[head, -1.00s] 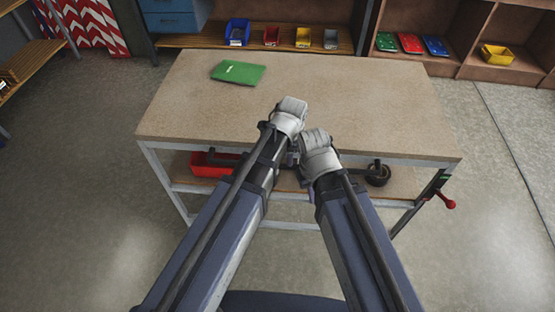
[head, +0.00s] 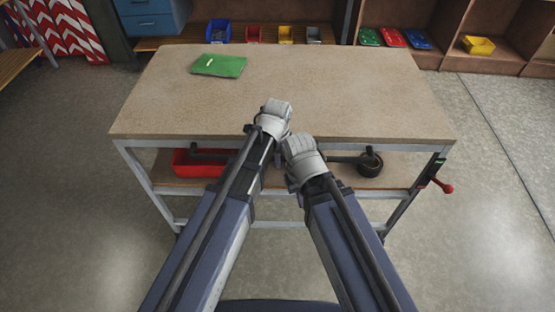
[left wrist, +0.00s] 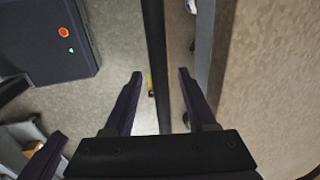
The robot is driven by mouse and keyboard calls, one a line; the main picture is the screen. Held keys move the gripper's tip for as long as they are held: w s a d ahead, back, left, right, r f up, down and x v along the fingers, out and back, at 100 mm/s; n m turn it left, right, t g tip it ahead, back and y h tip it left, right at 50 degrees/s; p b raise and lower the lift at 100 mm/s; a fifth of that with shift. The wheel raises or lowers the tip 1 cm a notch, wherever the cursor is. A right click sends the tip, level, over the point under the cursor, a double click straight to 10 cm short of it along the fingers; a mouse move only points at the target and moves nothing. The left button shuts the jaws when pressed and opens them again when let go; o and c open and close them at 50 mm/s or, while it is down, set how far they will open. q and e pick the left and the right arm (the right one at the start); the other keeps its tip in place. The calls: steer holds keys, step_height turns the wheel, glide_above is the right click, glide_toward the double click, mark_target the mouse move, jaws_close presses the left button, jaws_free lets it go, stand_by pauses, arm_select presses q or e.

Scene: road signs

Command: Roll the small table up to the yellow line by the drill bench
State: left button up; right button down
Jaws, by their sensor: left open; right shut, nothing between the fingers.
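The small table (head: 330,90) stands right in front of me, with a speckled tan top, pale metal legs and a lower shelf. A dark horizontal bar (head: 343,159) runs along its near side. My left gripper (head: 272,118) is at the near edge of the top. In the left wrist view its fingers (left wrist: 160,85) are open on either side of a dark bar (left wrist: 154,40), with gaps. My right gripper (head: 302,160) is shut and empty, in front of the near edge. No yellow line can be made out in the head view.
A green folder (head: 219,65) lies on the top. A red bin (head: 196,163) and a dark roll (head: 370,163) show below it. A red lever (head: 443,187) sticks out at right. Shelves with coloured bins (head: 218,31) stand behind. The floor (head: 500,220) at right is clear.

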arm_select(q)
steer(key=shift+c, duration=0.2)
jaws_close()
stand_by(0.3)
stand_by(1.0)
